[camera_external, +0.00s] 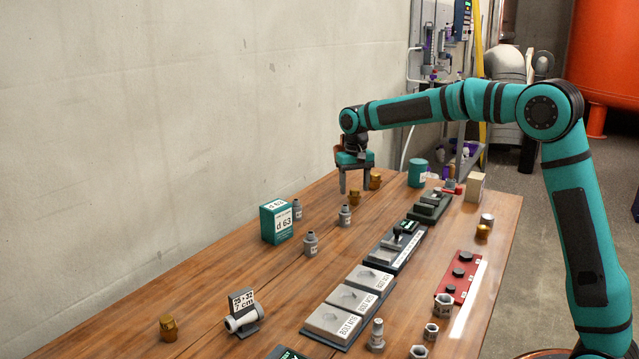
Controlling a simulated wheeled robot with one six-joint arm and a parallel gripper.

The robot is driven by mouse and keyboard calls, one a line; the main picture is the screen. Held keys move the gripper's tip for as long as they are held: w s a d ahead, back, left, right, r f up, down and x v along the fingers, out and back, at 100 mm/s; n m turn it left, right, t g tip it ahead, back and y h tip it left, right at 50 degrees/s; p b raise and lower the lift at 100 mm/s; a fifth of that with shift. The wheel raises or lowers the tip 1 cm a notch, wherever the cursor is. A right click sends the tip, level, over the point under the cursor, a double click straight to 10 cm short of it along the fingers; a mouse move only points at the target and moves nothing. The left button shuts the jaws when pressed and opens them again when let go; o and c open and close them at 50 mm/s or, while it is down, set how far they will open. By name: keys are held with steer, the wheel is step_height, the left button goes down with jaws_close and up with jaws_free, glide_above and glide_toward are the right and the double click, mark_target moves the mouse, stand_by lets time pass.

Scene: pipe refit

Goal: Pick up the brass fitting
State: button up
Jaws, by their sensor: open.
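Several brass fittings stand on the wooden table. One brass fitting (355,198) shows just below my gripper (355,188), between its fingertips in the picture. A second brass fitting (376,181) is close by, to the right of the fingers. Another brass fitting (168,328) stands alone at the near left, and another (483,231) is near the right edge. My gripper points down, open and empty. From this view I cannot tell whether its fingers are around the nearest fitting or above or behind it.
Labelled trays (352,299) run down the table's middle, with a red plate (459,276) at right. The wall borders the left side.

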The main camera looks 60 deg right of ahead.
mark_target(355, 189)
step_height(355, 189, down, 2)
steer(key=shift+f, duration=0.1)
steer(key=shift+c, duration=0.4)
steer(key=c, duration=1)
steer(key=shift+c, duration=0.2)
step_height(355, 189, up, 10)
steer(key=shift+r, duration=0.1)
